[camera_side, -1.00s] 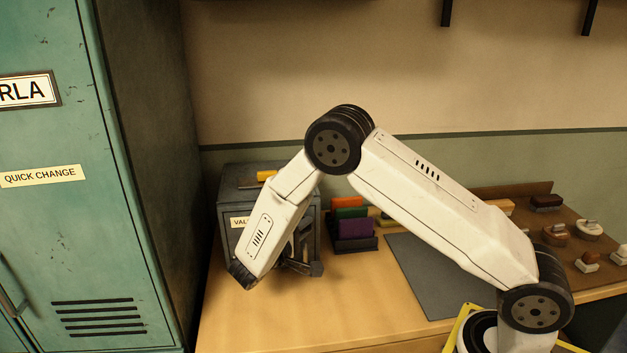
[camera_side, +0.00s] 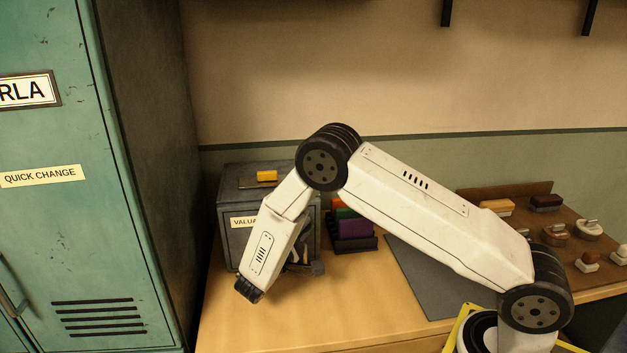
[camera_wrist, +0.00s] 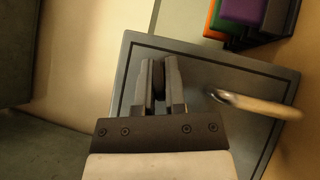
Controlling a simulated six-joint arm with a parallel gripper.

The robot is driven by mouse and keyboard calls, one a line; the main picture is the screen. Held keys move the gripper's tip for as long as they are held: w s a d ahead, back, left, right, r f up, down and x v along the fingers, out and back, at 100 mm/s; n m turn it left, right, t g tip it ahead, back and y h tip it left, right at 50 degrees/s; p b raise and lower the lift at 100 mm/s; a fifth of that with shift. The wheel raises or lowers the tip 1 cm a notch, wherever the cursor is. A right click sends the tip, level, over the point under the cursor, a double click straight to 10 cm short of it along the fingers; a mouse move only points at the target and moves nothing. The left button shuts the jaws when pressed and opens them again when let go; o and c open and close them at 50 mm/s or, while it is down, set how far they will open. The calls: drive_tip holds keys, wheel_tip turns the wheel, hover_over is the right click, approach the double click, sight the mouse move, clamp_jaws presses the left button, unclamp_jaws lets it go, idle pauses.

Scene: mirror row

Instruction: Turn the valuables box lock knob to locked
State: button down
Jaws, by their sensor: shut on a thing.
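The valuables box (camera_side: 238,195) is a dark grey metal box at the back left of the bench, with a partly hidden label on its front. In the wrist view its grey door (camera_wrist: 215,72) has a dark border line. My gripper (camera_wrist: 158,72) is closed around the dark lock knob (camera_wrist: 158,82) at the door. The knob's marks and its exact turn angle are hidden between the fingers. In the side view my forearm covers most of the box front, and my gripper (camera_side: 301,246) shows only partly.
A pale bar handle (camera_wrist: 258,105) stands out from the door to the right of my gripper. A yellow block (camera_side: 267,176) lies on the box top. A rack of coloured items (camera_side: 355,228) stands beside the box. A tall green locker (camera_side: 60,230) stands left.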

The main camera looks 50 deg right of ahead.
drive_tip(key=shift+n+t+h, duration=0.6)
drive_tip(key=shift+n+h, duration=0.1)
drive_tip(key=shift+n, duration=0.4)
drive_tip(key=c, duration=0.7)
unclamp_jaws()
drive_tip(key=v, duration=0.7)
drive_tip(key=shift+a+f, duration=0.2)
drive_tip(key=shift+a, duration=0.2)
